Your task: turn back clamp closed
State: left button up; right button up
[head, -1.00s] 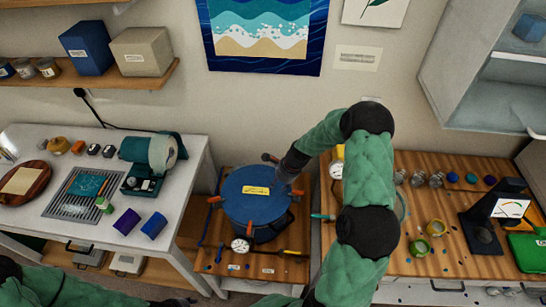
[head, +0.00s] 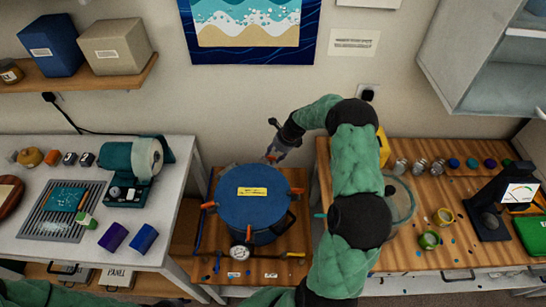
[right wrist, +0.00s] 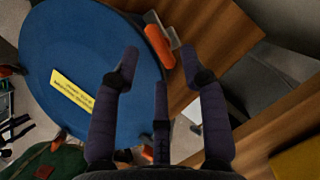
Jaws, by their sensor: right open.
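The blue pot (head: 254,208) with a yellow label stands on the low wooden stand. In the right wrist view its blue lid (right wrist: 75,50) fills the left. The back clamp (right wrist: 159,46), with an orange handle, sits at the lid's rim over bare wood; in the head view it is mostly hidden by my gripper. My right gripper (head: 270,157) is open behind the pot. In the right wrist view the clamp handle appears between its spread fingertips (right wrist: 160,55); contact cannot be told. My left gripper is out of view; only its arm's sleeve shows.
Other orange clamps stand at the pot's right (head: 297,190) and left (head: 208,206). A pressure gauge (head: 239,253) is at its front. The right workbench (head: 460,190) holds jars, tape rings and a black stand. A white table (head: 180,165) stands left.

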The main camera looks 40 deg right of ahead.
aim_at(269, 158)
jog(key=shift+x, duration=1.35)
jog(key=shift+c, duration=0.3)
grip_shut()
